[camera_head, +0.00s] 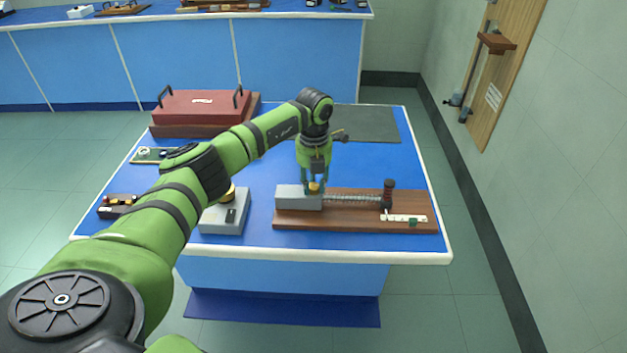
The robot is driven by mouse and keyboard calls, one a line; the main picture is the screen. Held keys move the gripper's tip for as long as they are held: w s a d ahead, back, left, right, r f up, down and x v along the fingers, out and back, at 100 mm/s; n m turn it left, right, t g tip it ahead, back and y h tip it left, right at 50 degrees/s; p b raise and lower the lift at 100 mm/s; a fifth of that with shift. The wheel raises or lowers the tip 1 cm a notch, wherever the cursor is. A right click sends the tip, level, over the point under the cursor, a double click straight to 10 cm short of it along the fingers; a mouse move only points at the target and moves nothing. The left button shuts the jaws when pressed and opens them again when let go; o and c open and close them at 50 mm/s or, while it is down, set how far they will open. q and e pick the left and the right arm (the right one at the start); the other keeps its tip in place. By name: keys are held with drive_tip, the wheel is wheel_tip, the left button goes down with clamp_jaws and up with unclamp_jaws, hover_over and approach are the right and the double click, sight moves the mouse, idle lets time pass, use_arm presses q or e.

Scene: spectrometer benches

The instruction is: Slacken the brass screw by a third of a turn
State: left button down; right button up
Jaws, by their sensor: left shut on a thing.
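The brass screw (314,188) shows as a small yellow-gold spot on top of a grey block (293,198). The block sits at the left end of a wooden baseboard (355,221) on the blue bench. My left gripper (315,187) points down over the block and is shut on the brass screw. The fingers hide part of the screw, and its turn angle cannot be read. My right gripper is not in view.
A coil (352,199) runs from the block to a dark red post (388,193). A grey box with a brass-coloured top (224,217) stands left of the board. A red case (203,106) and a dark mat (372,124) lie behind.

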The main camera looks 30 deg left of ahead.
use_arm(q)
drive_tip(key=n, duration=0.2)
drive_tip(key=n+p, duration=0.1)
drive_tip(key=shift+w+r+n, duration=0.2)
drive_tip(key=shift+r+n, duration=0.05)
drive_tip(key=shift+n, duration=0.15)
drive_tip(key=n+p, duration=0.1)
drive_tip(key=n, duration=0.2)
drive_tip(key=shift+a+n, duration=0.1)
drive_tip(key=shift+n, duration=0.2)
drive_tip(key=n+p, duration=0.2)
drive_tip(key=n, duration=0.2)
drive_tip(key=shift+a+r, duration=0.1)
drive_tip(key=shift+n+p, duration=0.7)
drive_tip(key=shift+n, duration=1)
drive_tip(key=c, duration=0.9)
unclamp_jaws()
drive_tip(key=shift+c, duration=0.2)
drive_tip(key=shift+s+a+f, duration=0.1)
drive_tip(key=shift+f, duration=0.15)
